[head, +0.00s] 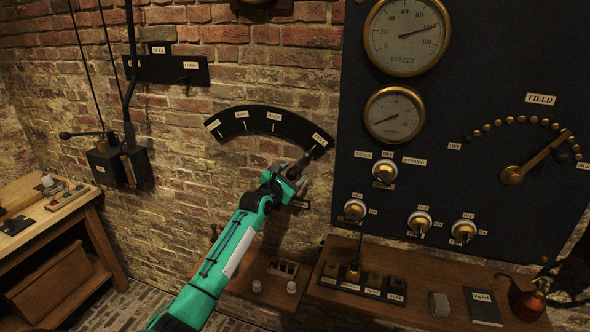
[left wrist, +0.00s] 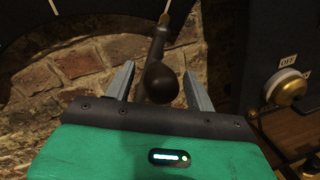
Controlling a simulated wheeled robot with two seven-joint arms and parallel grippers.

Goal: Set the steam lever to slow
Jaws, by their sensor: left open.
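The steam lever's black arc plate (head: 257,121) is on the brick wall, left of the dark panel. Its pale labels run from the far-left one, too small to read, through slow (head: 240,114) and half (head: 273,116) to full (head: 319,139) at the right end. The steam lever (head: 308,158) lies toward the full end. My left gripper (head: 293,176) is at the lever's handle. In the left wrist view, the dark round knob (left wrist: 158,83) sits between the two open fingers, with no clear contact on either side. My right gripper is not in view.
The dark panel with gauges (head: 407,35), brass knobs (head: 385,172) and a field arm (head: 540,158) stands close on the right. A wooden shelf (head: 420,270) with small items is below. A belt-shifter bar (head: 170,70) is at upper left. The wall between is clear.

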